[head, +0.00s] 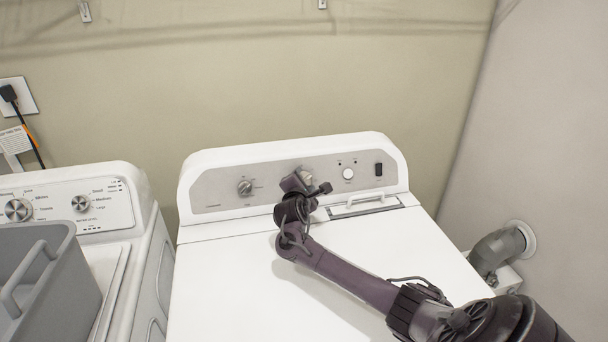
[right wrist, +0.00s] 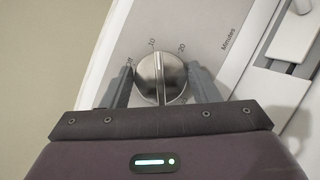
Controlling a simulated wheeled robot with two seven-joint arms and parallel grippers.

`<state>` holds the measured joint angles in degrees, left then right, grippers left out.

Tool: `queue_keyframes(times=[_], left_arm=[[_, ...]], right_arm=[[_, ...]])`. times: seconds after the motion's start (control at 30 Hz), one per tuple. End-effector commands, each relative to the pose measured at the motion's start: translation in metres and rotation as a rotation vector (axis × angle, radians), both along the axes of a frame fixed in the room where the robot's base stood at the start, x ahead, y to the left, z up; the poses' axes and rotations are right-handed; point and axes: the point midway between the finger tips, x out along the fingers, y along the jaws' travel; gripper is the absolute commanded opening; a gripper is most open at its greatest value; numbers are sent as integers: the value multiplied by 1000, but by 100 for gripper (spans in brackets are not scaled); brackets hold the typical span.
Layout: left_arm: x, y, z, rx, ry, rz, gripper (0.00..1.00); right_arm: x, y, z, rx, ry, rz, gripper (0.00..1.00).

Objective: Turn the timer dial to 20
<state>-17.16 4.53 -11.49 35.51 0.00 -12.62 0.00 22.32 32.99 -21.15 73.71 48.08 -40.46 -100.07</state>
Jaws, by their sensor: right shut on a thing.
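The timer dial (right wrist: 160,77) is a round silver knob with a raised ridge on the dryer's grey control panel. In the right wrist view its ridge runs nearly upright, its top end close to the 10 mark; the 20 mark (right wrist: 182,47) lies a little to the right. My right gripper (right wrist: 162,84) has a finger on each side of the dial and is shut on it. In the head view the right gripper (head: 299,182) reaches the panel's middle and covers most of the dial. My left gripper is not in view.
The white dryer (head: 230,270) has another knob (head: 245,187) on the left, a round white button (head: 348,173) and a black switch (head: 379,169) on the right. A washer (head: 100,207) with a grey basket (head: 50,290) stands at left. The dryer top is otherwise clear.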

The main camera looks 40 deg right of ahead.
Motion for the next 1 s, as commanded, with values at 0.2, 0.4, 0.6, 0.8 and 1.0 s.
queue_keyframes(times=[0.2,0.4,0.6,0.8,1.0], left_arm=[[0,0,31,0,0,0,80],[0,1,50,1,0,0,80],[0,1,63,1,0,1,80],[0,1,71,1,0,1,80],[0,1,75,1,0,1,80]], right_arm=[[1,1,6,167,-89,-91,32],[0,0,5,307,-167,-169,32],[0,0,4,419,-229,-231,32],[0,0,2,497,-272,-274,32],[0,0,2,536,-294,-296,32]])
